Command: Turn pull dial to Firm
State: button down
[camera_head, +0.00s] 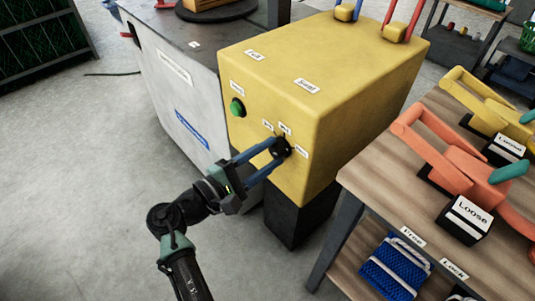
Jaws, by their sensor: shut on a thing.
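The pull dial (284,148) is a small black knob on the front face of a yellow box (330,110). Small white labels sit around it, too small to read surely. My gripper (273,155) reaches it from the lower left, its two blue fingers shut on the dial. The fingers hide part of the dial, and I cannot tell which label its pointer faces. A green button (237,107) is on the same face, up and left of the dial.
A grey cabinet (180,90) stands left of the yellow box. At right, a wooden table (365,165) holds an orange lever device (455,165) by a "Loose" block (467,216) and a yellow one (485,100). The floor at left is clear.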

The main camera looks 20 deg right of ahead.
jog(key=shift+c, duration=1.9)
grip_release()
jog(key=p+v, duration=0.2)
jog(key=v, duration=1.1)
